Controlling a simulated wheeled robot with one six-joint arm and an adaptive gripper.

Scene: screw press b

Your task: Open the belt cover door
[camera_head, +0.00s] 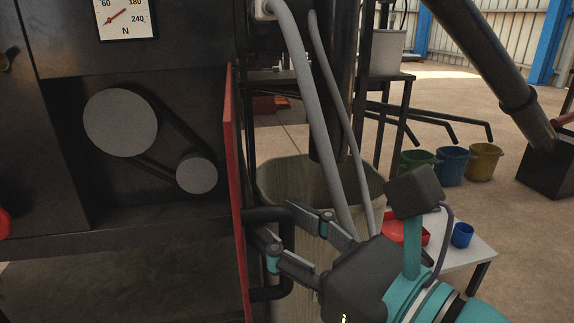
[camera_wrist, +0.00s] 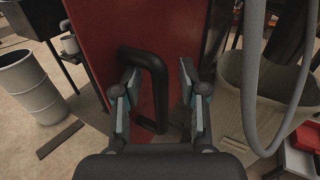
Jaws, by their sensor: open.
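The red belt cover door (camera_head: 236,190) stands swung out from the dark machine and shows nearly edge-on in the head view. The pulleys and belt (camera_head: 160,140) behind it are exposed. Its black bar handle (camera_head: 287,262) sticks out from the door's right side. In the wrist view the red door panel (camera_wrist: 115,50) faces me, with the handle (camera_wrist: 158,90) upright on it. My gripper (camera_head: 275,223) is open at the handle. In the wrist view its fingers (camera_wrist: 157,75) stand either side of the handle bar, which is nearer the left finger; contact cannot be told.
Grey hoses (camera_head: 300,80) hang close beside my gripper, in front of a large pale bin (camera_head: 275,180). A small white table (camera_head: 465,250) holds a blue cup (camera_head: 462,235) and a red tray. Several coloured buckets (camera_head: 451,165) stand farther back on open floor.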

